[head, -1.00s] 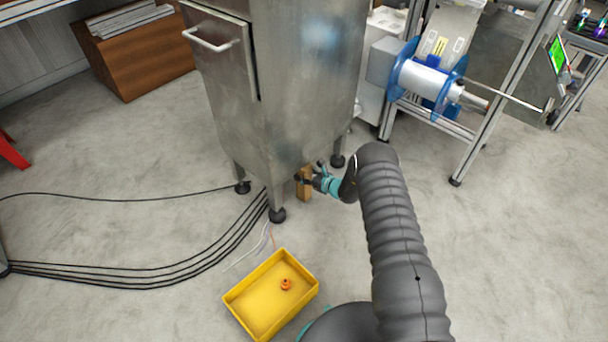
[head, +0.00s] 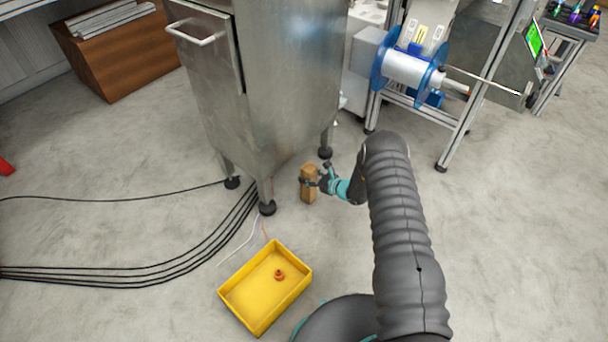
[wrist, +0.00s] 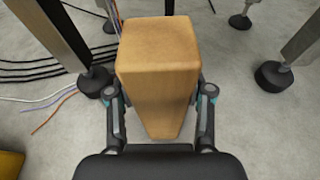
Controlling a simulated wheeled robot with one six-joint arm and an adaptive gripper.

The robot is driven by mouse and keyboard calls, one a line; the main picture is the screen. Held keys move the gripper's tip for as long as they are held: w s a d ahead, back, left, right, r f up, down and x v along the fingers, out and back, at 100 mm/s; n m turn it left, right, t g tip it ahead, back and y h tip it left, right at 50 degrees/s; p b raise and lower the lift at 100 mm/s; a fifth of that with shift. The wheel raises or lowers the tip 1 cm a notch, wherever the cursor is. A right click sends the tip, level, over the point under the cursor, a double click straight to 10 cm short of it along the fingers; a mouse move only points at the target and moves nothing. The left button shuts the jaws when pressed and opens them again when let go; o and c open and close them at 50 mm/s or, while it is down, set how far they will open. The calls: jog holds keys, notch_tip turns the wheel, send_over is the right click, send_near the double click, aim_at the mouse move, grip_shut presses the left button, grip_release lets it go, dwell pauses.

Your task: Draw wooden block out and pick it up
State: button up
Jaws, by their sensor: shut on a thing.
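The wooden block (head: 308,183) is upright, light brown and box-shaped, just outside the front right side of the metal cabinet. My gripper (head: 322,182) reaches it from the right and is shut on it. In the wrist view the block (wrist: 157,75) fills the middle, with its top face towards the camera. The fingers of my gripper (wrist: 160,108) press on its left and right sides. Whether its bottom touches the floor is hard to tell.
The metal cabinet (head: 280,90) stands on dark-footed legs behind the block. Black cables (head: 150,270) run across the floor at left. A yellow tray (head: 255,305) with a small orange part (head: 279,275) lies in front. A blue-flanged reel (head: 410,68) stands behind right. Floor at right is clear.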

jog(key=shift+s+d, duration=0.55)
jog(key=shift+d, duration=0.15)
jog(key=o, duration=1.5)
jog(key=v, duration=1.2)
jog(key=shift+f, duration=0.1)
